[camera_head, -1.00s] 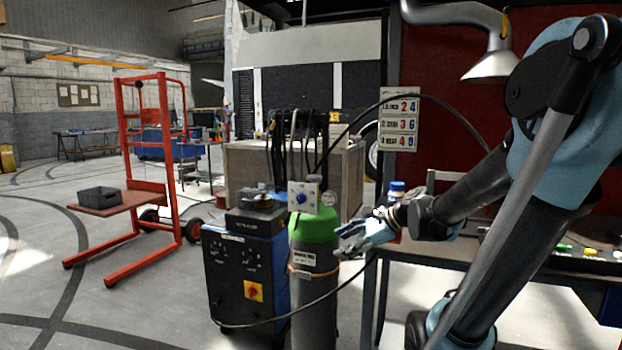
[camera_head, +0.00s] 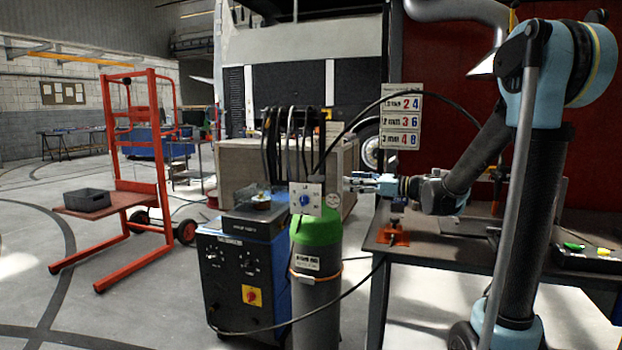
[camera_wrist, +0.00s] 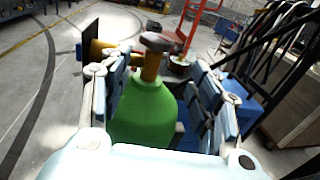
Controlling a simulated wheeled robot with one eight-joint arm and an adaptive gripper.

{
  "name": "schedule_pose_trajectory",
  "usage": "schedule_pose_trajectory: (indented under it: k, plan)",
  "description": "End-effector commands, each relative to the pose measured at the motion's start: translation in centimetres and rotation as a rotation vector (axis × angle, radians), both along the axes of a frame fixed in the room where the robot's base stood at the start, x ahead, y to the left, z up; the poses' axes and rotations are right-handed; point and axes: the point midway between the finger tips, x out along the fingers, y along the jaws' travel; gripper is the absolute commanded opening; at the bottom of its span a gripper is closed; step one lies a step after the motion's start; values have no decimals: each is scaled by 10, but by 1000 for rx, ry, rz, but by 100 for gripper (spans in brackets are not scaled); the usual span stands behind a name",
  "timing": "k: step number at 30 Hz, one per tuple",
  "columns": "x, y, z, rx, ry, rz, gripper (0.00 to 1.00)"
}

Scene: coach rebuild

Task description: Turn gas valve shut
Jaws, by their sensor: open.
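The gas cylinder (camera_head: 317,280) stands upright, grey with a green shoulder (camera_head: 316,233). A white plate with a blue knob (camera_head: 305,199) at its top hides the valve in the head view. In the wrist view, the green shoulder (camera_wrist: 143,118) lies ahead, with a brass neck (camera_wrist: 151,68) and a dark round handwheel (camera_wrist: 157,42) on top. My gripper (camera_head: 350,183) is open, just right of the plate and level with it. In the wrist view, the fingers of my gripper (camera_wrist: 160,80) appear on either side of the neck, with no visible grip on the handwheel.
A blue welding unit (camera_head: 242,270) stands left of the cylinder, and a black hose (camera_head: 350,297) loops in front.

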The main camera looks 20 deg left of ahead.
Motion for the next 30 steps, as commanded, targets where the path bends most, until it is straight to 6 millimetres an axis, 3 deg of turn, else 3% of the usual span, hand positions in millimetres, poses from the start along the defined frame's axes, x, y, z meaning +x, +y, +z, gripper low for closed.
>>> schedule_pose_trajectory:
  k: [11, 30]
  plan:
    - [7, 28, 4, 35, 23, 11, 57]
    - [32, 127, 3, 34, 22, 5, 57]
